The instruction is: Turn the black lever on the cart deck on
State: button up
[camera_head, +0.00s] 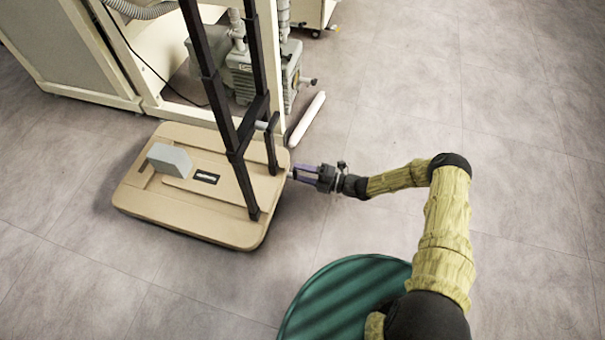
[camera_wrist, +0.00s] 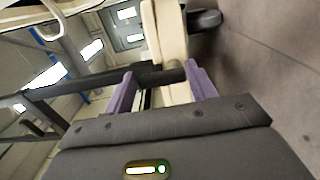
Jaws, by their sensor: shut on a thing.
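The cart deck (camera_head: 215,228) is a tan platform on the floor with a tall black upright frame (camera_head: 232,120). The black lever (camera_head: 272,150) is a short dark bar beside that frame, near the deck's right edge. My gripper (camera_head: 293,172) reaches in from the right, low beside the lever. In the wrist view my gripper (camera_wrist: 163,84) shows two purple fingers with a dark bar, the lever (camera_wrist: 158,77), across the space between their tips. The fingers are shut on it. The exact contact is small and partly hidden in the head view.
A grey wedge-shaped block (camera_head: 168,158) sits on the deck's left part. A beige machine frame (camera_head: 75,50) and a grey pump (camera_head: 265,75) stand behind the cart. A white bar (camera_head: 306,118) lies behind right. The floor (camera_head: 400,120) to the right is clear.

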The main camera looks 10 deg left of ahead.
dwell(0.4)
jog(key=o, duration=1)
jog(key=d+p, duration=0.2)
jog(key=d, duration=0.3)
jog(key=s+d+p, duration=0.1)
jog(key=d+p, duration=0.1)
jog(key=d, duration=0.4)
jog(key=d+p, duration=0.2)
jog(key=d, duration=0.4)
jog(key=shift+s+d, duration=0.15)
jog(key=shift+s, duration=0.05)
